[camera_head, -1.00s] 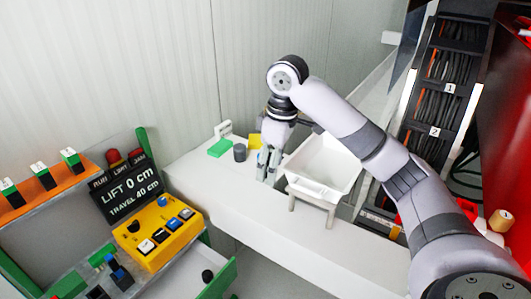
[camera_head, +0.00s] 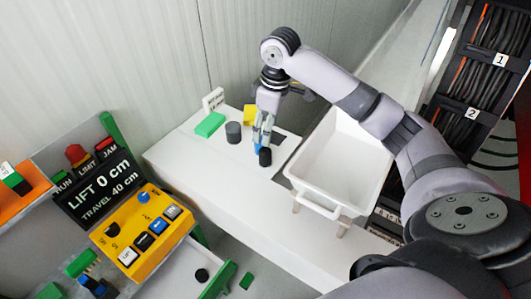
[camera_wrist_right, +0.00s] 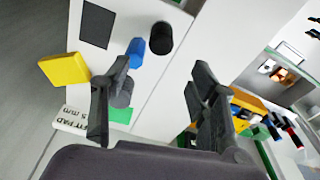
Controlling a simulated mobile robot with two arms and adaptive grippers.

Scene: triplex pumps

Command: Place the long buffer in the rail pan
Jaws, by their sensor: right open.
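The white tub (camera_head: 318,198), which looks like the rail pan, stands empty at the right of the white counter. My right gripper (camera_head: 264,132) is left of it, fingers pointing down and apart with nothing between them. A black cylinder (camera_head: 265,157) and a blue piece (camera_head: 257,148) stand just under the fingertips. In the right wrist view the open gripper (camera_wrist_right: 160,75) has the black cylinder (camera_wrist_right: 161,39) and blue piece (camera_wrist_right: 136,52) beyond its fingers. A grey cylinder (camera_head: 233,132) stands further left. I cannot tell which piece is the long buffer. My left gripper is out of view.
A green block (camera_head: 210,124), a small white sign (camera_head: 213,99) and a yellow block (camera_wrist_right: 64,69) are near the counter's back. A dark square (camera_wrist_right: 97,24) lies flat on it. The yellow control box (camera_head: 142,229) and lift display (camera_head: 108,190) are at the left.

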